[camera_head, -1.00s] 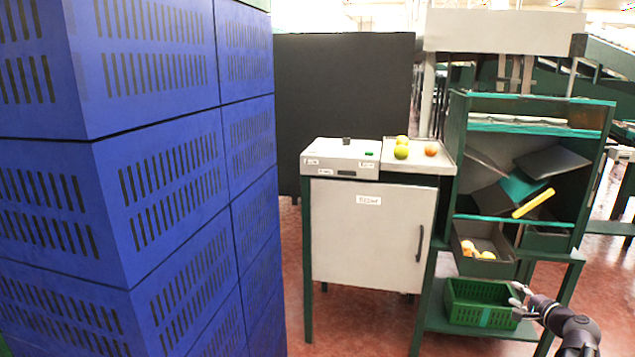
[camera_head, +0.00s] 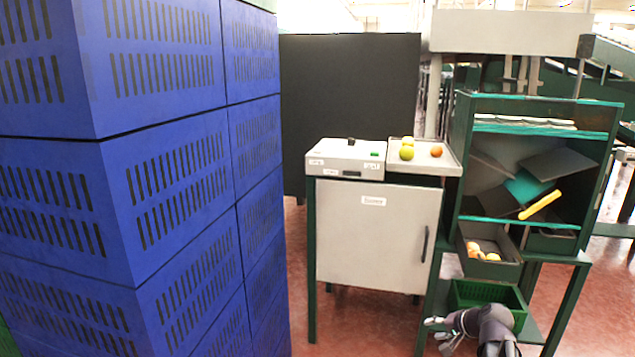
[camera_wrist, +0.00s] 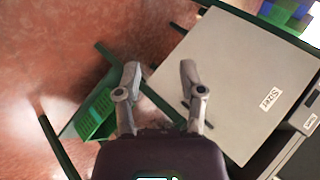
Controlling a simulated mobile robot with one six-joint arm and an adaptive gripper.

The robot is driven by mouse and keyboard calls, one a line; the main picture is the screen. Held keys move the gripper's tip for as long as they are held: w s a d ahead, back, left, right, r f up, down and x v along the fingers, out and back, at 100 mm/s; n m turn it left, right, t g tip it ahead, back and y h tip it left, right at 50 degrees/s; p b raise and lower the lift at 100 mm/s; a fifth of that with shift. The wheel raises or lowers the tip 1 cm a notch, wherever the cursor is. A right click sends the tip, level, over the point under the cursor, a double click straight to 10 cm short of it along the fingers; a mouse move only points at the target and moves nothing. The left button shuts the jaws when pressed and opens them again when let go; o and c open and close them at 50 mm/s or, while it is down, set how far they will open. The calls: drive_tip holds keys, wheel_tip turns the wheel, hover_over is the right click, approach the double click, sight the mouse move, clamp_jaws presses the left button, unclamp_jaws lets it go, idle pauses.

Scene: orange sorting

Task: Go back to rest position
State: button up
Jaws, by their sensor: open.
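My gripper (camera_head: 437,334) is low at the right in the head view, in front of the lower shelf and the green crate (camera_head: 470,296). In the wrist view my gripper (camera_wrist: 158,72) has its two fingers spread apart with nothing between them. The wrist view shows the grey cabinet door (camera_wrist: 225,75) to the right of the fingers and the green crate (camera_wrist: 97,114) to the left. My arm covers part of the crate in the head view.
A stack of blue crates (camera_head: 180,200) fills the left. A dark bin (camera_head: 508,272) at the right holds oranges (camera_head: 492,257). Reddish floor is open below.

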drive_tip(key=s+a+f+n+g+h, duration=0.3)
drive_tip(key=s+a+n+g, duration=0.1)
drive_tip(key=s+a, duration=0.25)
drive_tip(key=s+a+f+n+g+h, duration=0.2)
drive_tip(key=s+a+n+g+h, duration=0.15)
drive_tip(key=s+a, duration=0.35)
wheel_tip(320, 180, up, 32)
drive_tip(key=w+a+p, duration=0.1)
drive_tip(key=p, duration=3.2)
drive_tip(key=shift+w+r+y, duration=0.2)
drive_tip(key=shift+r+y, duration=0.05)
drive_tip(key=shift+y, duration=0.2)
